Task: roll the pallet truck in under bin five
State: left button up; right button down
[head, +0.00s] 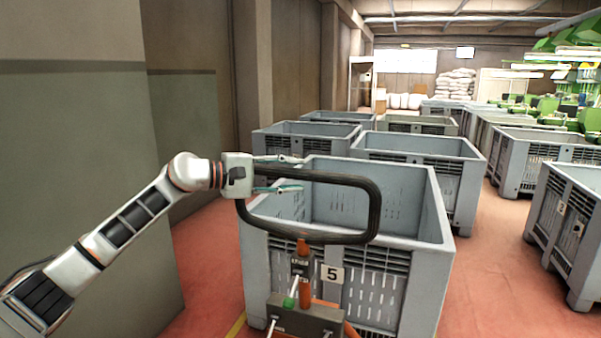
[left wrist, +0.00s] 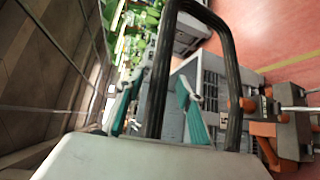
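The pallet truck (head: 305,318) is low in the head view, orange and dark grey, with a black loop handle (head: 376,205). Bin five (head: 430,275), a grey slatted bin with a "5" plate, stands directly beyond it. The truck's forks and the bin's underside are hidden. My left gripper (head: 290,174) is at the handle's upper left, its fingers open on either side of a handle bar. The left wrist view shows the handle bar (left wrist: 158,90) between the teal finger pads, with gaps beside it. My right gripper is not in view.
A wall (head: 80,180) stands close on the left. More grey bins stand behind bin five, and bin two (head: 585,222) stands at the right. Red floor (head: 490,270) is clear between bin five and bin two. A yellow floor line (head: 236,326) runs at bin five's left.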

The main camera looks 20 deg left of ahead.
pick_arm(q)
jog(key=shift+x, duration=1)
jog(key=shift+w+d, duration=0.25)
